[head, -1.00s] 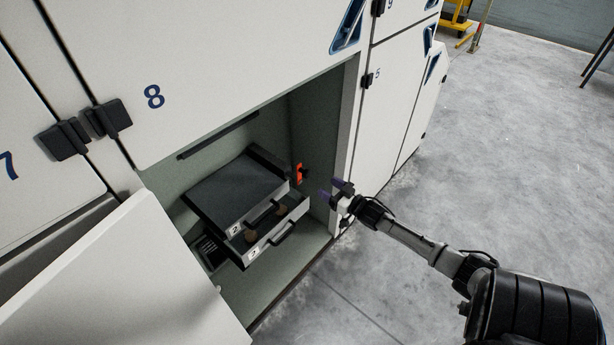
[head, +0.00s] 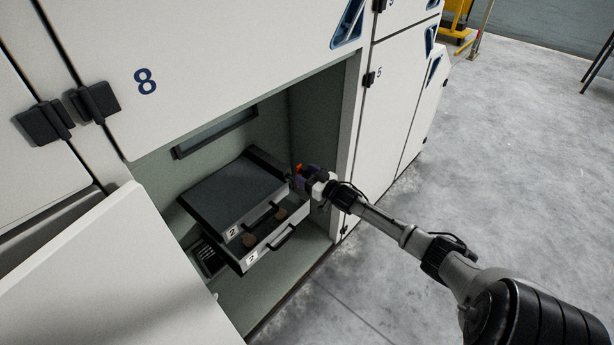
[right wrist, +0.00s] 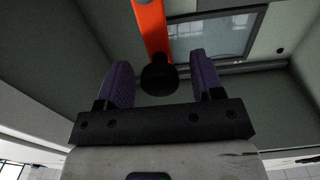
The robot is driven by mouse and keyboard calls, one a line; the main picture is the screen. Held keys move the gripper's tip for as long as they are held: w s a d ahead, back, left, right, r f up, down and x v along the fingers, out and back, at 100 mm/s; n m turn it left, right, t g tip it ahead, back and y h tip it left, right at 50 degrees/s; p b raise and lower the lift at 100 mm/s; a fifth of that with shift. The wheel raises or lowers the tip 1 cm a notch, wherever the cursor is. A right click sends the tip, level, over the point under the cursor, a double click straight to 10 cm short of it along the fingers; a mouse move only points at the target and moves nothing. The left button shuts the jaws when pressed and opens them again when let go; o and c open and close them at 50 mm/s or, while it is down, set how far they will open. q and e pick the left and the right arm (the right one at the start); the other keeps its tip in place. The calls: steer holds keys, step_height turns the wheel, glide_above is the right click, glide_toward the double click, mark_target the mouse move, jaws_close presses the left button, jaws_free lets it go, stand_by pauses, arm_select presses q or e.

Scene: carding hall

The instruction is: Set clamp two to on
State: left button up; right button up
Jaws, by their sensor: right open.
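An orange lever (head: 299,167) is inside the open compartment, at the right side of the drawer unit, mostly hidden behind my right gripper (head: 297,179). In the right wrist view the orange lever (right wrist: 152,30) runs down from the top to a black round knob (right wrist: 158,75). The knob appears between the two purple fingers of the right gripper (right wrist: 162,85), with gaps on both sides. The gripper is open; I cannot tell how deep the knob sits between the fingers. No mark naming the clamp is legible on the lever. My left gripper is not in view.
The drawer unit (head: 232,198) has a label 2 on its upper front; a second drawer front (head: 268,248) sits below. The compartment's right edge (head: 349,150) is close to my right arm. An open door (head: 115,270) stands at left. The floor (head: 510,170) at right is clear.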

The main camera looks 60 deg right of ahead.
steer(key=shift+c, duration=0.4)
jaws_close()
